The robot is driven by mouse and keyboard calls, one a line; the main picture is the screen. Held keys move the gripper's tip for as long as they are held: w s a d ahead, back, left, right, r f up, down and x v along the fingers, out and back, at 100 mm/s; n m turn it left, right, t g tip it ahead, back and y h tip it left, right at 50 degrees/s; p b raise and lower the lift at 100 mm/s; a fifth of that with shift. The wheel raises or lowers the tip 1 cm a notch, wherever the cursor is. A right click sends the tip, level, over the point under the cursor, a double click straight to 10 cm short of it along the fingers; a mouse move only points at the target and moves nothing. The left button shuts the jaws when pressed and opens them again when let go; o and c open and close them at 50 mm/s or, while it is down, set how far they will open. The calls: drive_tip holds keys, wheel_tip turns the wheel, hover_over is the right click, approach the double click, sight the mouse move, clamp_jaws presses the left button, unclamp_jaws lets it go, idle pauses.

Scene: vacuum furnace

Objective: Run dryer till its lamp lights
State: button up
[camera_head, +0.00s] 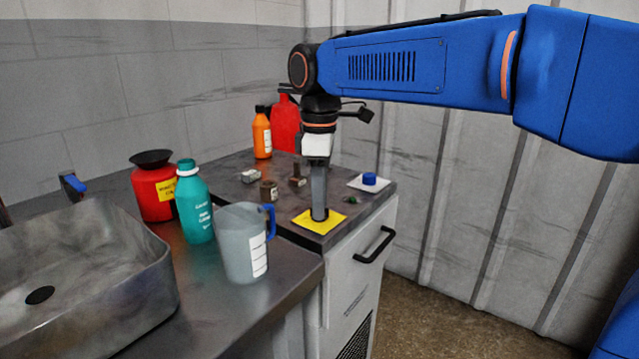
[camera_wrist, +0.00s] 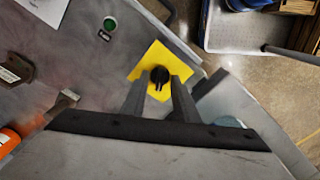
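A black knob (camera_wrist: 160,76) sits on a yellow square plate (camera_wrist: 146,70) on the grey top of a pale cabinet. My gripper (camera_head: 319,214) points straight down at this yellow plate (camera_head: 334,225) in the head view and hides most of the knob. In the wrist view my gripper's fingers (camera_wrist: 160,84) are apart, one on each side of the knob; I cannot tell whether they touch it. A small green round lamp or button (camera_wrist: 110,24) with a small label is near the plate, also in the head view (camera_head: 352,200). It looks dark green, without clear glow.
A blue cap (camera_head: 369,178) sits on a white plate behind. Small brown blocks (camera_head: 268,190) stand on the cabinet top. A clear jug (camera_head: 243,250), teal bottle (camera_head: 194,205), red container (camera_head: 153,190) and sink (camera_head: 110,285) are left. The cabinet front has a black handle (camera_head: 376,246).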

wheel_tip(320, 180, up, 17)
drive_tip(key=shift+r, duration=0.15)
idle(0.5)
drive_tip(key=s+d+f+m+t, duration=0.1)
drive_tip(key=s+d+f+m, duration=0.3)
drive_tip(key=d+f, duration=0.4)
drive_tip(key=s+d+f+m+t, duration=0.1)
drive_tip(key=s+d+f+m, duration=0.35)
drive_tip(key=d, duration=0.55)
drive_tip(key=s+d+f+m+t, duration=0.1)
drive_tip(key=s+d+f+m, duration=0.3)
drive_tip(key=f, duration=0.7)
drive_tip(key=s+d+f+m+t, duration=0.1)
drive_tip(key=s+d+f+m, duration=0.3)
drive_tip(key=s+f, duration=0.4)
wheel_tip(320, 180, down, 3)
drive_tip(key=shift+s+d+r+t, duration=0.2)
drive_tip(key=shift+d+t, duration=0.2)
drive_tip(key=shift+d, duration=0.4)
